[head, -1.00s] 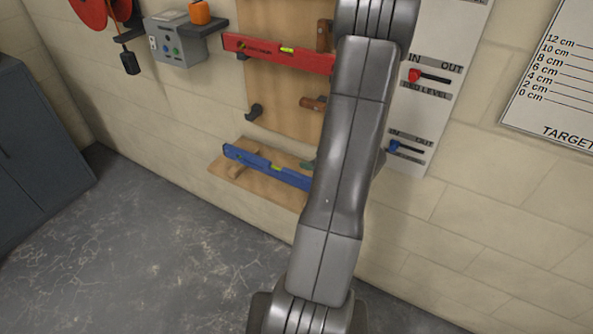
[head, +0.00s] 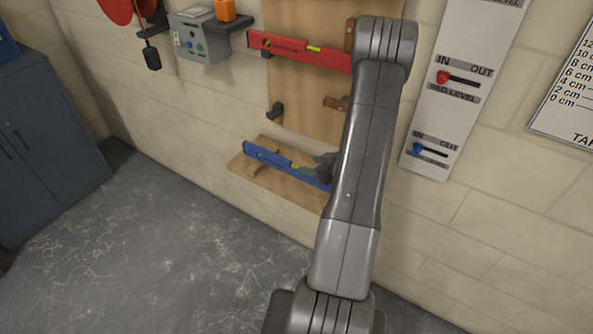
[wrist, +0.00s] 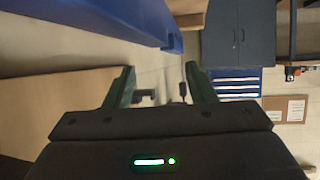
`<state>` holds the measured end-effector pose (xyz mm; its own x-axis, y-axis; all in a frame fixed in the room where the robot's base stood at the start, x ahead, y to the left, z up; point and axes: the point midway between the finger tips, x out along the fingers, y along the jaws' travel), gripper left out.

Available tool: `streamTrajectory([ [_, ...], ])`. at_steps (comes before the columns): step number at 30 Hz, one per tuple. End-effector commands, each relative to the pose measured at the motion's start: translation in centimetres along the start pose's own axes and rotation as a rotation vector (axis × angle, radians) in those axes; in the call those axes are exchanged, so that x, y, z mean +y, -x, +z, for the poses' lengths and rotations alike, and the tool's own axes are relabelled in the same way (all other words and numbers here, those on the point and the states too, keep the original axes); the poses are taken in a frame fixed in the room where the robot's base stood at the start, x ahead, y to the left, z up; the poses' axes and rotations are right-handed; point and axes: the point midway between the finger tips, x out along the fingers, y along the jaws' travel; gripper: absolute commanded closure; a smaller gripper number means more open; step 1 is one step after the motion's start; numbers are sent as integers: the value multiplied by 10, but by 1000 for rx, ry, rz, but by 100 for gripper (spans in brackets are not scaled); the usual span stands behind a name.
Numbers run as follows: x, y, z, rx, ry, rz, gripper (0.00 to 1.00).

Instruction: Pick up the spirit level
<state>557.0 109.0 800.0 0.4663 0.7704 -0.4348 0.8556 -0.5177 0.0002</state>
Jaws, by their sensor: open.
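A blue spirit level (head: 268,157) with a yellow-green vial lies on a low wooden shelf (head: 240,166) against the wall. Its right end is hidden behind my arm. A red spirit level (head: 285,46) hangs higher on the wooden board. My gripper (head: 318,166) is at the right part of the blue level, partly hidden by my arm. In the wrist view my gripper (wrist: 158,78) is open, with two green fingers apart and nothing between them. The blue level (wrist: 110,18) crosses the top of that view, above the fingers; I cannot tell whether they touch it.
A panel (head: 455,85) with red and blue IN/OUT sliders is right of my arm. Dark pegs (head: 275,112) stick out of the board. A grey control box (head: 200,38) is at upper left. A grey cabinet (head: 45,140) stands left; the floor (head: 150,250) before it is clear.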

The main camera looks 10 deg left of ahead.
Motion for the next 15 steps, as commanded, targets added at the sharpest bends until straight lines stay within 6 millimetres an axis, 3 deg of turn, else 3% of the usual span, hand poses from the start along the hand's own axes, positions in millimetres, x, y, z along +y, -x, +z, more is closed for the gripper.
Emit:
streamTrajectory([
  [15,-4,-52,8,-1,0,-1,50],
])
